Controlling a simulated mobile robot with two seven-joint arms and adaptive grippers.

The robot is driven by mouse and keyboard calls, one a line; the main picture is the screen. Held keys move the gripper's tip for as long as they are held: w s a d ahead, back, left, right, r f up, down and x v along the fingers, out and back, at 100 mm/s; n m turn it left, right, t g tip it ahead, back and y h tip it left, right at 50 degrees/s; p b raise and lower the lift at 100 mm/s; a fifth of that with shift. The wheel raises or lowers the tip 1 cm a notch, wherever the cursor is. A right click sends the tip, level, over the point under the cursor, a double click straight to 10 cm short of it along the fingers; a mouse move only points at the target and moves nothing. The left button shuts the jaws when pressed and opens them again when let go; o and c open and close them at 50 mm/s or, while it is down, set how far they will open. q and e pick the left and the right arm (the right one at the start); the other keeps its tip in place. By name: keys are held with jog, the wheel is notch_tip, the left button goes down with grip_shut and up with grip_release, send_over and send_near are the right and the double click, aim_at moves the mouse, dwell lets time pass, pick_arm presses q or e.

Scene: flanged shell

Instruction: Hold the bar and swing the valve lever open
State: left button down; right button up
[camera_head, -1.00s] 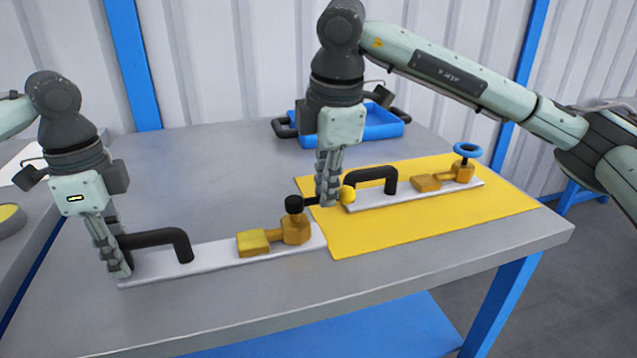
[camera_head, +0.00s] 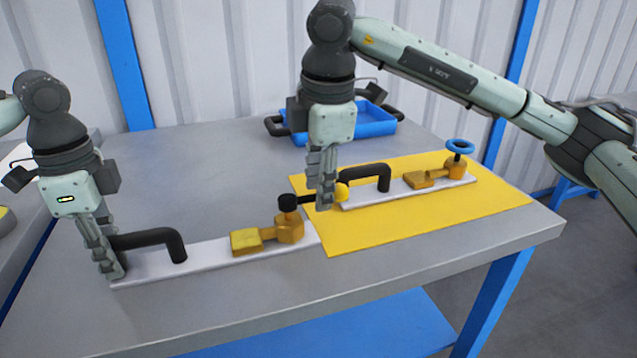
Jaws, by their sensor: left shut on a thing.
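A white plate (camera_head: 205,263) on the near left of the table carries a black bar handle (camera_head: 160,236) and a brass valve (camera_head: 290,229). My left gripper (camera_head: 112,268) is shut on the bar at its left end. The valve has a black cap (camera_head: 288,201), from which a dark lever (camera_head: 306,198) runs right to a yellow ball (camera_head: 342,192). My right gripper (camera_head: 323,200) points down at the lever, just left of the ball. Its fingers cover part of the lever. Whether they grip it cannot be made out.
A second plate (camera_head: 400,193) with a black bar (camera_head: 384,178) and a blue-wheeled valve (camera_head: 459,147) lies on a yellow mat (camera_head: 400,225). A blue tray (camera_head: 375,122) stands behind. The table (camera_head: 190,170) is clear at the back left.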

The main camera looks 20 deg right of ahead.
notch_tip(320, 180, up, 12)
jog(key=s, duration=0.2)
jog(key=shift+s+f, duration=0.15)
jog(key=shift+s, duration=0.05)
pick_arm(q)
jog(key=c, duration=1.3)
grip_release()
